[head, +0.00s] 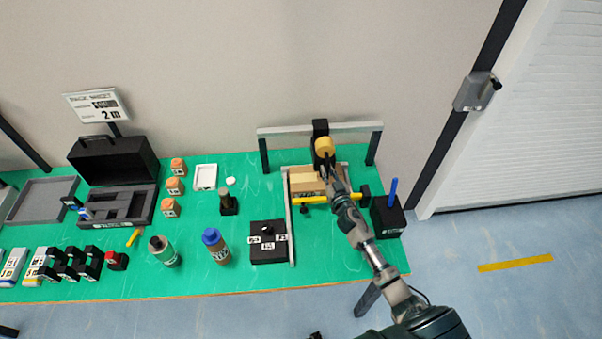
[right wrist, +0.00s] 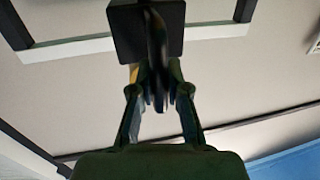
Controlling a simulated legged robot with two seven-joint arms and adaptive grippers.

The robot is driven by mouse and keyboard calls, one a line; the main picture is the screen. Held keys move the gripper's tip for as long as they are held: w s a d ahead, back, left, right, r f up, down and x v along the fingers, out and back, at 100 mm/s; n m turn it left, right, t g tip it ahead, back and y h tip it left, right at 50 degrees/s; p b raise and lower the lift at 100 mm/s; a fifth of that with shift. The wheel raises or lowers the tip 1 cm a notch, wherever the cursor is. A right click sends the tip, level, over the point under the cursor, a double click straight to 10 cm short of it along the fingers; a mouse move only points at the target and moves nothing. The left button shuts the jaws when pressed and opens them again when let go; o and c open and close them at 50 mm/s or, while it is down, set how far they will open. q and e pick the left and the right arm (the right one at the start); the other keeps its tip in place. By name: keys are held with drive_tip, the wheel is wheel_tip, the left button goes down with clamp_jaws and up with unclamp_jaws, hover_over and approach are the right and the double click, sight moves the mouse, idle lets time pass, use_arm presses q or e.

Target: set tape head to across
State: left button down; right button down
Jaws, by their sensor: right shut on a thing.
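The tape head is a black block with a yellow roll (head: 325,147), hung on a grey crossbar (head: 345,130) over the small conveyor. My right gripper (head: 332,180) reaches up to it from below right. In the right wrist view the black block of the tape head (right wrist: 146,32) is at the top, and my right gripper's fingers (right wrist: 158,95) are closed on a dark, thin part beneath it. The arm hides part of the conveyor, and the head's exact angle is hard to tell. My left gripper is not in view.
A cardboard box (head: 305,180) lies on the conveyor behind a yellow bar (head: 315,200). A black holder with a blue pen (head: 388,218) stands right of it. A black control box (head: 268,243), bottles (head: 215,247) and a black case (head: 112,160) stand left on the green table.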

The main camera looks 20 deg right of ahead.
drive_tip(key=s+d, duration=0.3)
drive_tip(key=d, duration=0.9)
drive_tip(key=shift+s+p, duration=0.2)
drive_tip(key=shift+p, duration=0.2)
drive_tip(key=c, duration=1.1)
unclamp_jaws()
drive_tip(key=shift+c, duration=0.2)
drive_tip(key=s+a, duration=0.1)
drive_tip(key=s, duration=1.1)
drive_tip(key=shift+f, duration=0.1)
